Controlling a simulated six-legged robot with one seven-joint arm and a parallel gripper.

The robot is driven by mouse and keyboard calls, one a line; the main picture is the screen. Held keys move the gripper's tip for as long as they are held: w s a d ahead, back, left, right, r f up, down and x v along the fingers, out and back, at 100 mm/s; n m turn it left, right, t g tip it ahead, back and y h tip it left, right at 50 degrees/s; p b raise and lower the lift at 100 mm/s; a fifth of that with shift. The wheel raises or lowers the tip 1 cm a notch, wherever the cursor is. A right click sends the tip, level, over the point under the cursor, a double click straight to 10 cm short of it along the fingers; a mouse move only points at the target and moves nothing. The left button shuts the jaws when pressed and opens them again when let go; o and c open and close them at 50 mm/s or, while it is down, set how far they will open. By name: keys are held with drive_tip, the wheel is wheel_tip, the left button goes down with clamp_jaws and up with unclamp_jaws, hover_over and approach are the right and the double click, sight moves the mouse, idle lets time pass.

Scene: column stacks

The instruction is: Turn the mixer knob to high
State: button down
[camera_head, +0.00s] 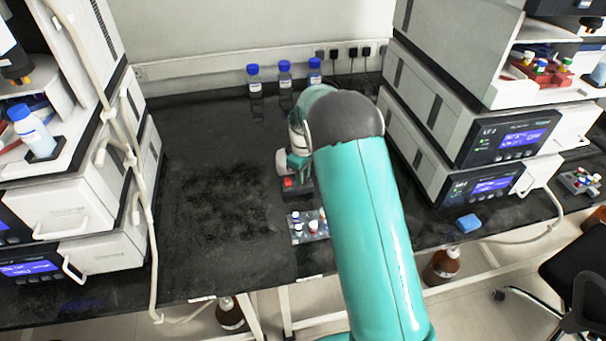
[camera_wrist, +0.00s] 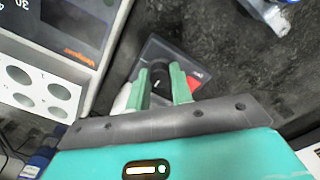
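The mixer is a small dark box with a red part. In the head view it (camera_head: 296,190) stands on the black bench, partly hidden by my arm. In the wrist view the mixer (camera_wrist: 168,57) lies ahead of my gripper, with its red part to the right of the fingers. My gripper (camera_wrist: 161,82) points at the mixer, its two green fingers apart with a gap between them. A dark surface with a small pale mark shows in the gap. I cannot clearly make out the knob or tell whether the fingers touch it. A whitish rounded part shows left of the fingers.
A rack of small vials (camera_head: 309,226) lies near the bench's front edge, just before the mixer. Stacked instruments stand left (camera_head: 75,215) and right (camera_head: 485,145). Blue-capped bottles (camera_head: 285,75) stand at the back. The bench left of the mixer is clear.

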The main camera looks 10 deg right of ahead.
drive_tip(key=shift+m, duration=0.4)
drive_tip(key=m, duration=0.3)
drive_tip(key=shift+m, duration=0.3)
drive_tip(key=m, duration=0.4)
drive_tip(key=shift+m, duration=0.3)
drive_tip(key=m, duration=0.8)
drive_tip(key=shift+m, duration=0.4)
drive_tip(key=c, duration=1.2)
unclamp_jaws()
drive_tip(key=shift+c, duration=0.2)
drive_tip(key=shift+r, duration=0.1)
